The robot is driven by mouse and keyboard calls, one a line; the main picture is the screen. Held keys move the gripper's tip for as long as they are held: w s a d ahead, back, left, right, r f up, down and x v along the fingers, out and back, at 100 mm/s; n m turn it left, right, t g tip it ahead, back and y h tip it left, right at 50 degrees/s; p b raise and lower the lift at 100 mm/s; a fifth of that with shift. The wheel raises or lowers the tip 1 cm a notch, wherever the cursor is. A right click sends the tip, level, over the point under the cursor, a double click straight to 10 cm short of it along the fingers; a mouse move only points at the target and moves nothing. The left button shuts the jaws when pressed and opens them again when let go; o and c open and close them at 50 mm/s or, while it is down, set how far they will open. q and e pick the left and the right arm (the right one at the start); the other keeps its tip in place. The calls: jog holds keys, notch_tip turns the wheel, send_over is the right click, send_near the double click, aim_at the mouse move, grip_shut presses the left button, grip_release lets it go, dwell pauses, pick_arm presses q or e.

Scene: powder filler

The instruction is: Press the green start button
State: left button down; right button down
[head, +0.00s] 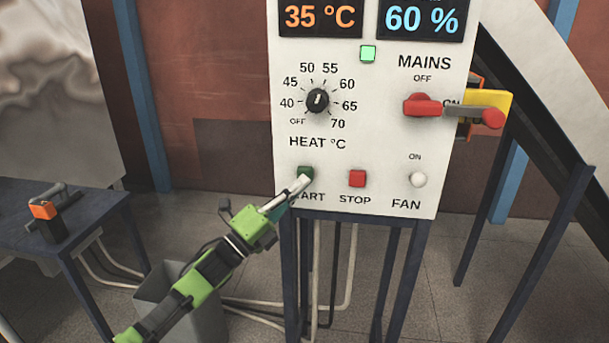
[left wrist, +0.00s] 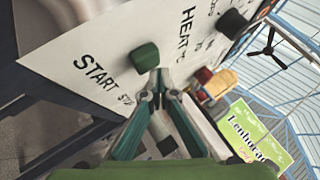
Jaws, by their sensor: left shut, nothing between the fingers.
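The green start button (head: 304,171) is a dark green square knob at the lower left of the white control panel (head: 345,158), above the partly covered START label. It also shows in the left wrist view (left wrist: 144,57), close ahead of my fingertips. My left gripper (head: 303,182) is shut and empty, its tips in front of the panel just below the button. It also shows in the left wrist view (left wrist: 159,75). I cannot tell whether the tips touch the button. My right gripper is not in view.
The red stop button (head: 357,179) and white fan knob (head: 418,180) sit to the right. Above are the heat dial (head: 317,100), the red mains handle (head: 490,118) and a lit green lamp (head: 368,54). A grey bin (head: 186,310) stands below my arm.

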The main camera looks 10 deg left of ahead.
pick_arm(q)
jog(key=shift+s, duration=0.25)
jog(key=s+p, duration=0.2)
jog(key=s, duration=0.3)
dwell(0.4)
dwell(0.4)
